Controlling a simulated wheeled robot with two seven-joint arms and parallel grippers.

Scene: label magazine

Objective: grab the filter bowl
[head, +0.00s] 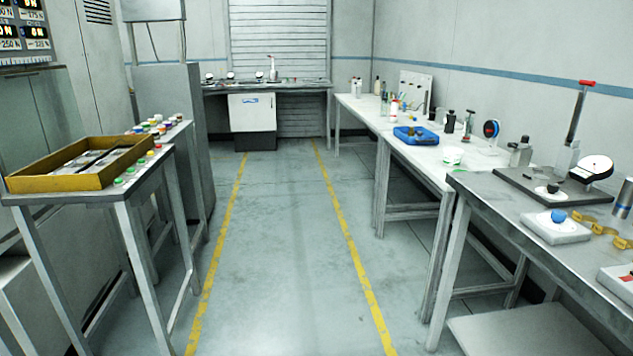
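I cannot single out the filter bowl for certain in the head view. A clear container (566,158) stands on the right-hand dark bench, behind the round white dial gauge (592,168). A small grey bottle-like vessel (520,153) stands to its left. A white tub with a green band (453,156) sits at the near end of the white table. These are too small to identify surely. Neither of my grippers shows in the view.
A clear floor aisle (283,250) runs between two yellow lines. The dark bench (485,200) and white table (350,107) line the right. A stand with a yellow-edged tray (60,182) is at left. A far bench (300,88) closes the aisle. A blue tray (417,138) sits on the white table.

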